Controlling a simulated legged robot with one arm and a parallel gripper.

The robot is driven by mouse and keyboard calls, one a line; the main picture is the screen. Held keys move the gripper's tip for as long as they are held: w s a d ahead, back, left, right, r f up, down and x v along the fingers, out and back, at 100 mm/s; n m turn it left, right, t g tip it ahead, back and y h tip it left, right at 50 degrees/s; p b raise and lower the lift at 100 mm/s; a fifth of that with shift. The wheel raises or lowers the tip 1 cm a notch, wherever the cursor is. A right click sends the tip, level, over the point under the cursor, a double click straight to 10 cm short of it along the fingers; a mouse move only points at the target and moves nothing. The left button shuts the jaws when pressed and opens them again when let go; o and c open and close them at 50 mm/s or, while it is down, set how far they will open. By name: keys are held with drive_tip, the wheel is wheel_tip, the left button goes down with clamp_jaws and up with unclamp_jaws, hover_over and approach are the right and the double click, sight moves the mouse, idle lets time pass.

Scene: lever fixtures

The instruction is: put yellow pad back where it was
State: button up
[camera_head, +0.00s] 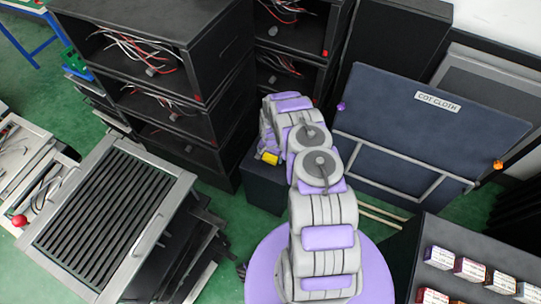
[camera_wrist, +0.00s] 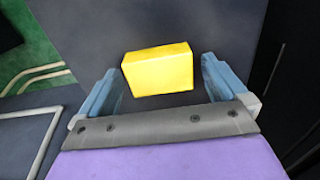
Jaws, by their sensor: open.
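The yellow pad (camera_wrist: 158,70) is a small yellow block. In the wrist view it lies on a dark grey surface (camera_wrist: 85,25), between the two blue-grey fingers of my gripper (camera_wrist: 160,82), with a gap on each side. My gripper is open, and its fingers reach down around the pad without visibly touching it. In the head view the yellow pad (camera_head: 270,158) shows beside the end of my arm, over the dark box (camera_head: 262,188). My arm hides part of that box, and the fingers are hard to make out there.
Black racks (camera_head: 190,100) with loose wires stand at the left and behind. A dark board labelled "COT CLOTH" (camera_head: 430,120) leans at the right. A ribbed metal tray (camera_head: 105,220) is at the left. Small boxes stand on a dark surface at the lower right. Green floor shows between.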

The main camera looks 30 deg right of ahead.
drive_tip(key=shift+r, duration=0.1)
drive_tip(key=shift+r, duration=0.6)
wheel_tip(320, 180, up, 10)
drive_tip(key=p, duration=0.3)
wheel_tip(320, 180, up, 18)
drive_tip(key=n, duration=0.2)
hover_over(271, 156)
drive_tip(key=s+a, duration=0.2)
drive_tip(key=a, duration=0.1)
drive_tip(key=s+a+r+n+g, duration=0.1)
drive_tip(key=s+a+r, duration=0.15)
drive_tip(key=r, duration=0.45)
drive_tip(key=s+a+r+n, duration=0.1)
drive_tip(key=s+a+r, duration=0.1)
drive_tip(key=s+r, duration=0.3)
drive_tip(key=s+a+r+n, duration=0.2)
drive_tip(key=s+a+r, duration=0.1)
drive_tip(key=s+r, duration=0.35)
drive_tip(key=s+a+r+n, duration=0.1)
drive_tip(key=s+a+r, duration=0.2)
drive_tip(key=s+r, duration=0.35)
drive_tip(key=s+a+r+n, duration=0.1)
drive_tip(key=s+r, duration=0.1)
drive_tip(key=s, duration=0.6)
drive_tip(key=s+a+r+n+g, duration=0.1)
drive_tip(key=s+a+r+n, duration=0.1)
drive_tip(key=s, duration=0.7)
drive_tip(key=shift+s+r, duration=0.2)
drive_tip(key=shift+r, duration=0.4)
drive_tip(key=shift+a, duration=0.1)
